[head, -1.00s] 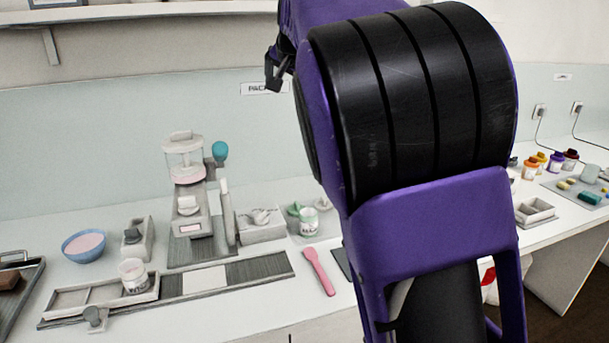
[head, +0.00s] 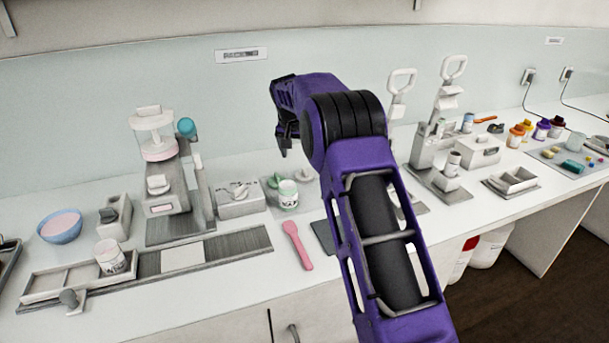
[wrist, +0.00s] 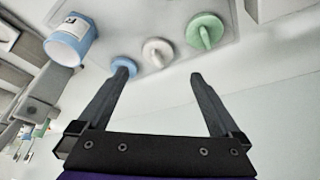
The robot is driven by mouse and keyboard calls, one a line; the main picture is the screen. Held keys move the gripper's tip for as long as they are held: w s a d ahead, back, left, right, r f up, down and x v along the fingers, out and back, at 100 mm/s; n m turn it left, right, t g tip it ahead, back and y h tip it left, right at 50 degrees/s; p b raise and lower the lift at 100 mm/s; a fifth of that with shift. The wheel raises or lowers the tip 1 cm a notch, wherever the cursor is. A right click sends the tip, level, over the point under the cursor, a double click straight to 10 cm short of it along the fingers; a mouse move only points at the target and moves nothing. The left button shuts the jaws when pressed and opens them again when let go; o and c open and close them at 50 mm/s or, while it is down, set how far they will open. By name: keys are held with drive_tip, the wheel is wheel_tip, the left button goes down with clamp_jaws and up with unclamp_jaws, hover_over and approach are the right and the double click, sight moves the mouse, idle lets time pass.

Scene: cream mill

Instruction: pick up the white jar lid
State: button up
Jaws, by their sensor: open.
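The white jar lid (wrist: 157,52), round with a raised knob, shows in the wrist view between a blue lid (wrist: 124,66) and a green lid (wrist: 205,31). All three lie in a row on a pale surface. My gripper (wrist: 159,75) is open and empty, its fingertips spread either side of the white lid's line but short of it in the picture. The left fingertip overlaps the blue lid's edge in the picture; I cannot tell if they touch. In the head view my gripper (head: 284,150) hangs above the bench near a small whitish knobbed piece.
A blue-and-white labelled jar (wrist: 70,38) stands beside the lids. Lever presses (head: 440,130) stand to the right.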

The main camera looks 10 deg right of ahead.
sight(304, 173)
drive_tip(key=x, duration=0.4)
drive_tip(key=shift+d+x, duration=0.1)
drive_tip(key=shift+x, duration=1.25)
drive_tip(key=shift+d+x, duration=0.15)
drive_tip(key=shift+x, duration=1.2)
